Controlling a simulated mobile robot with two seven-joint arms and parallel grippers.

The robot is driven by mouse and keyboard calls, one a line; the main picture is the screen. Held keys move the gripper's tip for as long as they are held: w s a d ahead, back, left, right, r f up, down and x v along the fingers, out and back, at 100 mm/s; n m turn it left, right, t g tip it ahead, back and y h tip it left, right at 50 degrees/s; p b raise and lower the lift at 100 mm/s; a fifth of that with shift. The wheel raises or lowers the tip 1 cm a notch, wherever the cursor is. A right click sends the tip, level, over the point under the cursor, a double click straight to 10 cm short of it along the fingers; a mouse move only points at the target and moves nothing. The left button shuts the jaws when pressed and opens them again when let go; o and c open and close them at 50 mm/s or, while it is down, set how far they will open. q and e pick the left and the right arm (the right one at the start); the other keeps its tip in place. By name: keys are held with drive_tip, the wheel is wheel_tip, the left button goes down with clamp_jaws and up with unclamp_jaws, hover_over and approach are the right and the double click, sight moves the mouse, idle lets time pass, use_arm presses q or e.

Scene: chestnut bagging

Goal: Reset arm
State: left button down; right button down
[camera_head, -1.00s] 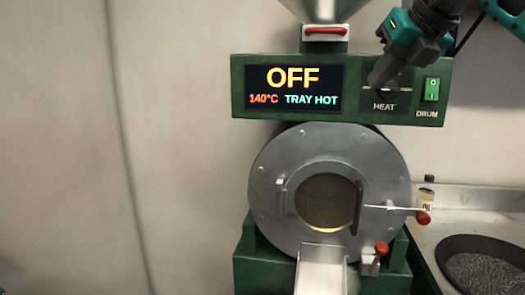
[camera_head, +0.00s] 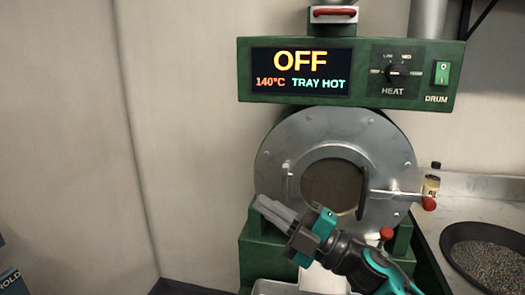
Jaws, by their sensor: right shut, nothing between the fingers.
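My right gripper (camera_head: 268,208) is shut and empty. It is low in front of the green roaster (camera_head: 251,253), its fingers pointing up and left across the lower left of the round drum door (camera_head: 280,160). Its arm comes in from the lower right and hides the chute and part of the door's lower edge. The heat knob (camera_head: 392,73) on the control panel is clear of the gripper. The display (camera_head: 300,72) reads OFF, 140°C, TRAY HOT. My left gripper is not in view.
A black pan (camera_head: 460,262) of dark grains sits on the counter at right, near a small bottle (camera_head: 431,183). A red-knobbed lever (camera_head: 428,203) sticks out from the door. A metal tray (camera_head: 275,287) shows at the bottom. The wall at left is bare.

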drive_tip(key=s+d+f+m+t+h, duration=0.1)
drive_tip(key=s+d+f+m+h, duration=0.35)
drive_tip(key=f+m, duration=0.35)
drive_tip(key=s+d+f+m+t+h, duration=0.2)
drive_tip(key=s+d+f+m+h, duration=0.15)
drive_tip(key=f+m+h, duration=0.55)
drive_tip(key=s+d+f+m+t+h, duration=0.1)
drive_tip(key=s+d+f+m+h, duration=0.3)
drive_tip(key=f, duration=0.7)
drive_tip(key=s+d+f+m+g, duration=0.3)
drive_tip(key=s+d+f, duration=0.1)
drive_tip(key=s+f, duration=0.3)
drive_tip(key=shift+s+d+f+m, duration=0.2)
drive_tip(key=shift+s+m, duration=0.1)
drive_tip(key=shift+s, duration=0.3)
